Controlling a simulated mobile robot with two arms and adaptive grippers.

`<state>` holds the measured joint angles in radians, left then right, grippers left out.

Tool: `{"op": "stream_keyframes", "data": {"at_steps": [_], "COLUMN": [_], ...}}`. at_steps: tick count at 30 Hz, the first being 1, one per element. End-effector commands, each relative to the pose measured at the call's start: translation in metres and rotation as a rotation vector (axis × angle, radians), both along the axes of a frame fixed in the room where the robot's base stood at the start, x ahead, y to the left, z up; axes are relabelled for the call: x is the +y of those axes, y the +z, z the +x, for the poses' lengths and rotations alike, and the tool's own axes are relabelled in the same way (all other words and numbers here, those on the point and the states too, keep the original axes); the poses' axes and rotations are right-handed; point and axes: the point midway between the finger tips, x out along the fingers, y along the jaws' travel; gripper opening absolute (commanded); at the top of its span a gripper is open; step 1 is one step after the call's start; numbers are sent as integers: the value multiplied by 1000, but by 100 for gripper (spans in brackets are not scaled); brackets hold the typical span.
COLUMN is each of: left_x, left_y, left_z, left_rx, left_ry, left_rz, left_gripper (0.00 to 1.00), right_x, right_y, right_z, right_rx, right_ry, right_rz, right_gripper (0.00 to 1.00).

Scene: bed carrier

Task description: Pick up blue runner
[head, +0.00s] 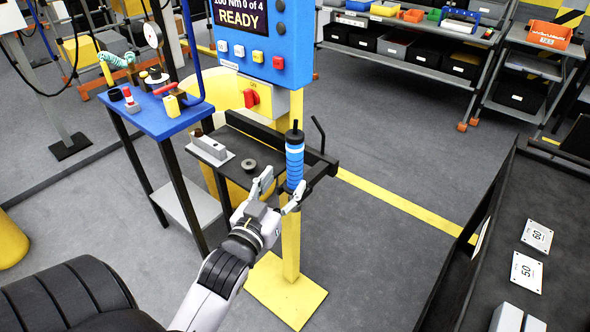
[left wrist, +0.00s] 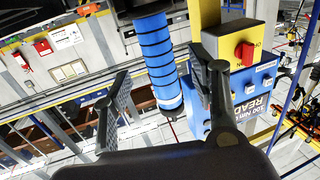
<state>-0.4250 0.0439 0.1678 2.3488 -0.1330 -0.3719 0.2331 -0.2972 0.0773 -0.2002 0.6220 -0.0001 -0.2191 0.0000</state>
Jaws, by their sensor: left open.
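The blue runner (head: 295,160), a blue cylinder with black rings and a black top, stands upright at the end of a dark bracket (head: 322,170) on a yellow post. My left gripper (head: 282,192) is open and comes up to the runner from below and in front. In the left wrist view the blue runner (left wrist: 160,62) shows between the two spread fingers of the left gripper (left wrist: 163,98). I cannot tell whether a finger touches it. The runner's lower end is partly hidden by a finger in the head view. My right gripper is not in view.
A blue control box (head: 262,35) with a screen is above the bracket. A dark shelf with a grey block (head: 210,148) is left of the runner, beside a blue tool table (head: 150,108). A black bench (head: 530,225) stands at right. The floor between is clear.

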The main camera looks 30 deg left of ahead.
Motion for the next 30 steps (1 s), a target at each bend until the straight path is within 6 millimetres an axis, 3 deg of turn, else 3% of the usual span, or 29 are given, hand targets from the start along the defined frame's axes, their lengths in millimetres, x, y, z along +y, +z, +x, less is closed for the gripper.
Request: {"op": "stream_keyframes", "data": {"at_steps": [8, 16, 25, 30], "left_x": [4, 10, 11, 11], "left_y": [2, 0, -2, -2], "left_z": [22, 59, 64, 64], "left_rx": [-1, -1, 0, 0], "left_ry": [0, 1, 1, 1], "left_rz": [1, 0, 0, 0], "left_gripper": [54, 54, 54, 43], "right_x": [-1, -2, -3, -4], "right_y": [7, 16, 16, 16], "right_z": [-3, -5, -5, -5], "right_rx": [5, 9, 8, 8], "right_ry": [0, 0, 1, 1], "right_rz": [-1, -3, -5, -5], "right_gripper": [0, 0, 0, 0]}}
